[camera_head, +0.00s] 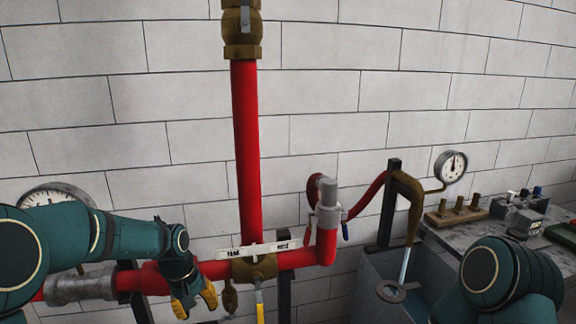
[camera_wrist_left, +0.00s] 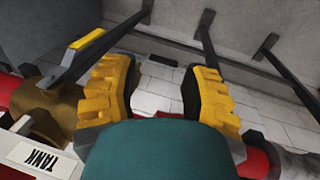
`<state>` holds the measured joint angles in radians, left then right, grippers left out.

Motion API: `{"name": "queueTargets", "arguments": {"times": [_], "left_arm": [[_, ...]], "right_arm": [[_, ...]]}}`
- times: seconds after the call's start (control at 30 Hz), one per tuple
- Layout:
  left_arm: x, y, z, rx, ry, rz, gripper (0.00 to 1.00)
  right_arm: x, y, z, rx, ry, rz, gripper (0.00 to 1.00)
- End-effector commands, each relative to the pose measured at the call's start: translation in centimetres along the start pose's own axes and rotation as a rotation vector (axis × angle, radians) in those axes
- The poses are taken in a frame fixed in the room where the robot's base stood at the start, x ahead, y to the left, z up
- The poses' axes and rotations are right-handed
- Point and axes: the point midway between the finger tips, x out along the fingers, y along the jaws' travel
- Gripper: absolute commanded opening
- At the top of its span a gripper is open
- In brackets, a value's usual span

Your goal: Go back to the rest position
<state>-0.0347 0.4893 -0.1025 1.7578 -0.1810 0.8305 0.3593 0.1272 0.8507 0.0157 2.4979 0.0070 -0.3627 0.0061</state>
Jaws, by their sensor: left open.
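My left gripper (camera_head: 195,302) reaches in from the left and points downward, in front of the red horizontal pipe (camera_head: 213,268) and left of the brass valve (camera_head: 255,267).
A lever with a yellow part (camera_wrist_left: 85,42) stands close beside one finger in the left wrist view. A TANK label (camera_wrist_left: 45,160) is near it. A tall red pipe (camera_head: 246,150) rises behind. A grey bench (camera_head: 470,236) with fittings stands at the right.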

Motion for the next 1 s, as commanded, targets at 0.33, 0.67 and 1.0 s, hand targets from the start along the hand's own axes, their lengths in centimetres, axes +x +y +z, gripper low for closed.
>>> {"name": "queueTargets", "arguments": {"times": [0.33, 0.67, 1.0], "left_arm": [[18.1, 1.3, 12.8, 0.118, -0.002, 0.152, 0.46], [22.6, 0.3, 22.6, 0.148, 0.043, 0.19, 0.46], [22.7, 0.2, 23.3, 0.15, 0.052, 0.191, 0.46]], "right_arm": [[0.0, 0.0, 0.0, 0.0, 0.001, 0.0, 0.0], [0.0, 0.0, 0.0, 0.0, 0.0, 0.0, 0.0], [0.0, 0.0, 0.0, 0.0, 0.001, 0.0, 0.0]]}}
